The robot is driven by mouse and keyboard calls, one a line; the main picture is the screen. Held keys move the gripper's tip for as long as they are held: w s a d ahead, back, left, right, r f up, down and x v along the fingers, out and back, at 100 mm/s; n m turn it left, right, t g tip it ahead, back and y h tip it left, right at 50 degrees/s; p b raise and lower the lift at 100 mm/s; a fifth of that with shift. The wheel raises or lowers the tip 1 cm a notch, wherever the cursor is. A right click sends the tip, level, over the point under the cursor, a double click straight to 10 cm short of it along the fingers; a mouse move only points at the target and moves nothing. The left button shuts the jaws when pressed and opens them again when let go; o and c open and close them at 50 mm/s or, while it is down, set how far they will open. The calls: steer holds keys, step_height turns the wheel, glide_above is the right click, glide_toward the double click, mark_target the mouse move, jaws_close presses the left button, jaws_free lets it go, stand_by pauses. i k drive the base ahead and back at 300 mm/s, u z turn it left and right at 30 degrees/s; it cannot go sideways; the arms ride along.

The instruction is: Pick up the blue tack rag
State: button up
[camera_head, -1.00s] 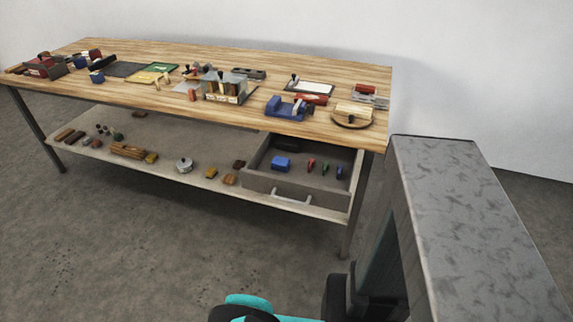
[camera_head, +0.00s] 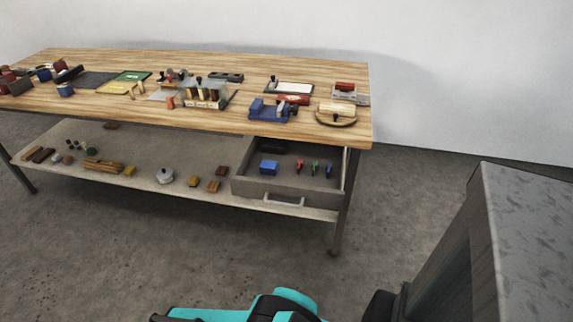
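A small blue block-shaped item (camera_head: 269,167) lies in the left part of the open drawer (camera_head: 270,188) under the right end of the workbench. It could be the blue tack rag, but it is too small to be sure. Another blue thing, a vise-like tool (camera_head: 268,109), stands on the bench top above the drawer. A small blue can-like item (camera_head: 65,90) stands at the left of the top. Teal and black parts of my arm show at the bottom edge, well short of the bench. My gripper's fingers are not in view.
The workbench (camera_head: 310,68) carries many tools. Its lower shelf (camera_head: 215,170) holds brown blocks and a round metal tin (camera_head: 165,176). Small red, green and blue items lie in the drawer. A grey speckled block (camera_head: 530,215) stands close at right. Floor before the bench is clear.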

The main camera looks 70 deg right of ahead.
mark_target(270, 167)
steer(key=z, duration=0.75)
steer(key=i, duration=0.55)
steer(key=z, duration=0.05)
steer(key=k, duration=0.55)
steer(key=u, duration=0.25)
